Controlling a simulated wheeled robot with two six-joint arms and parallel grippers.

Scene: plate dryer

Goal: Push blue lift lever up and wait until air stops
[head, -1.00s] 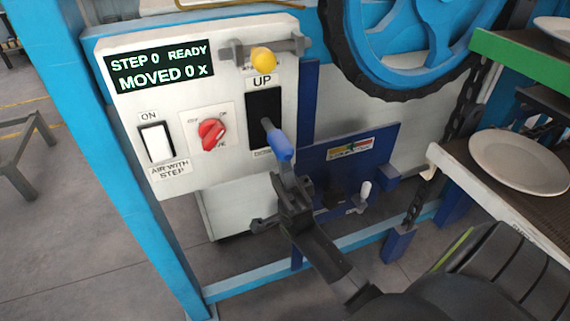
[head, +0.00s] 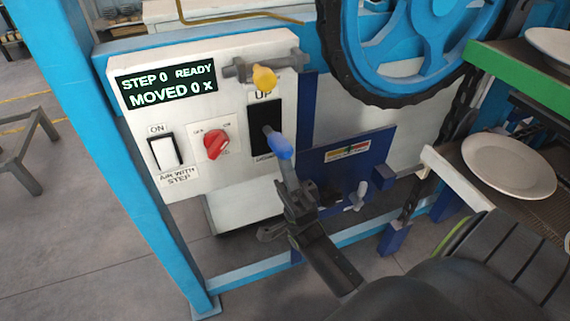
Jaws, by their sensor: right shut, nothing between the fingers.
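The blue-knobbed lift lever (head: 279,146) sticks out of a black slot (head: 265,116) under the label UP on the white control panel (head: 200,120). Its knob is low, in front of the slot's lower part. My right gripper (head: 287,170) is shut and empty, coming up from below. Its fingertips are right under the blue knob; whether they touch it I cannot tell. The display (head: 167,86) reads STEP 0 READY, MOVED 0 x. My left gripper is not in view.
A yellow knob (head: 264,78) on a grey bracket sits above the slot. A red rotary knob (head: 216,145) and a white rocker switch (head: 165,153) are to the left. A blue wheel (head: 425,45) is behind. Plates (head: 508,165) lie on racks at right.

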